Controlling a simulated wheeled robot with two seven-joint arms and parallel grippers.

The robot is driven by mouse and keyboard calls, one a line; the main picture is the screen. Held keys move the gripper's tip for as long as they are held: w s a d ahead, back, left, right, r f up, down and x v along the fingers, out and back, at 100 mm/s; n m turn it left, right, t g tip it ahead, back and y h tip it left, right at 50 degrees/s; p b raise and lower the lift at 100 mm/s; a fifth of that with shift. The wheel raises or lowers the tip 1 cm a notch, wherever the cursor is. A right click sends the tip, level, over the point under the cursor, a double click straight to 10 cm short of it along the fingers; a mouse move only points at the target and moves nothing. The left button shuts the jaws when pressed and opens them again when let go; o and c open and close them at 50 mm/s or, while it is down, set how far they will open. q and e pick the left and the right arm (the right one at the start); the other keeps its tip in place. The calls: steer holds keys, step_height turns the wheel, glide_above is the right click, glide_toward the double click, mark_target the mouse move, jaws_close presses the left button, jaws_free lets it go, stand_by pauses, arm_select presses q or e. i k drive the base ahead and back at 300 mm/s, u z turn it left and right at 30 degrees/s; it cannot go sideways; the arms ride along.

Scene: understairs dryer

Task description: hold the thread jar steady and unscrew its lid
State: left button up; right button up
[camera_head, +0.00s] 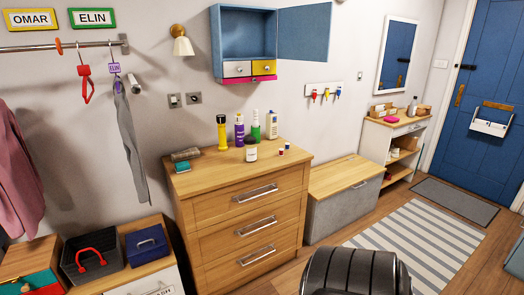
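Neither of my grippers is in view, and nothing touches the jar.
Close behind the jar stand a green-labelled bottle (255,127), a purple bottle (239,129), a white bottle (272,125) and a yellow-and-black torch-like item (222,132). An open blue cabinet door (303,32) hangs above.

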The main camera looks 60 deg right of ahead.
mark_target(250, 151)
steer(key=z, duration=0.8)
steer(key=i, duration=0.8)
steer(key=z, duration=0.95)
